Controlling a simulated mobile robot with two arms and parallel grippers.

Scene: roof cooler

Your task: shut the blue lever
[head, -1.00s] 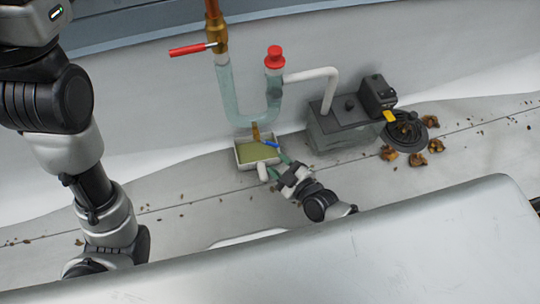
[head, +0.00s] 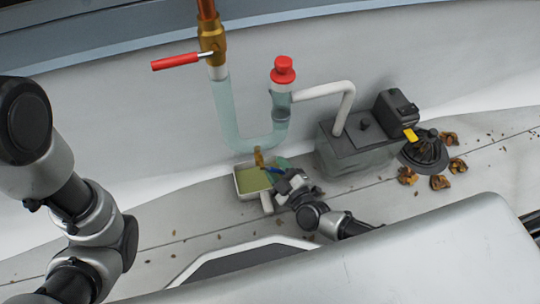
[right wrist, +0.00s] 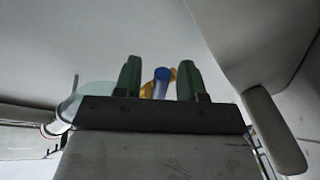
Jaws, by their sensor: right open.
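The blue lever (head: 282,162) sits on a small brass valve (head: 259,158) at the bottom of the clear U-shaped pipe. In the right wrist view, the round end of the blue lever (right wrist: 161,75) shows between the two green fingers, with brass behind it. My right gripper (head: 276,173) is at the lever, above the right side of the tray, and partly hides it. In the right wrist view, my right gripper (right wrist: 160,80) is open, with gaps between the lever and both fingers. My left arm is at the left of the head view, but its gripper is out of view.
A tray (head: 238,188) of greenish liquid stands under the valve. A red-handled valve (head: 175,62) and a red cap (head: 283,70) are above. A grey pump box (head: 345,150) stands to the right, near a black strainer (head: 425,152) and brown leaves (head: 440,182).

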